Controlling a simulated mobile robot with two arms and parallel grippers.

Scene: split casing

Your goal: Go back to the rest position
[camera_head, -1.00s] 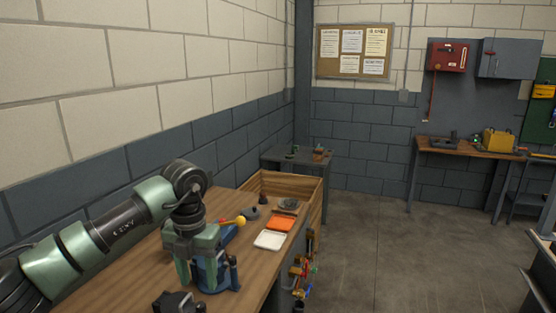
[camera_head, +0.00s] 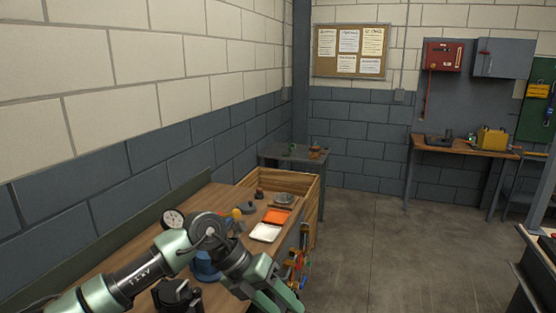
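My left arm comes in from the lower left over the workbench (camera_head: 130,258). My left gripper (camera_head: 268,295) is at the bench's right edge, pointing down and right, near the bottom of the view. Its two green fingers look apart, with nothing seen between them; the tips are close to the frame edge. My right gripper is not in view. A blue vise-like fixture (camera_head: 205,268) is partly hidden behind my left arm. A dark object (camera_head: 178,295) stands on the bench in front of it.
A white tray (camera_head: 265,233) and an orange tray (camera_head: 276,216) lie on the bench beyond the arm. A round gauge (camera_head: 173,219) stands behind the arm. Tools hang on the bench's right side (camera_head: 297,265). The floor (camera_head: 380,240) to the right is clear.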

